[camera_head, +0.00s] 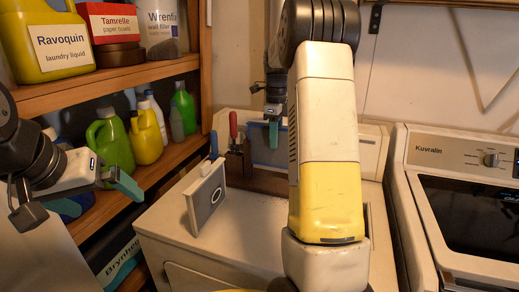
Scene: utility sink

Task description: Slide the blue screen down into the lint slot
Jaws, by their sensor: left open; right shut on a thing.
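The blue screen (263,156) is a flat blue panel, upright at the back of the white machine top. My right gripper (273,128) is shut on its upper edge, and my yellow and white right arm hides its right part. I cannot tell whether its lower edge touches anything. I cannot make out the lint slot for certain. My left gripper (97,196) is open and empty at the left, in front of the lower shelf.
A red-handled tool (233,125) and a blue handle (214,145) stand left of the blue screen. Wooden shelves (120,84) with bottles and tubs fill the left. A Kuvralin machine (450,151) stands at the right. The front of the white machine top (235,235) is clear.

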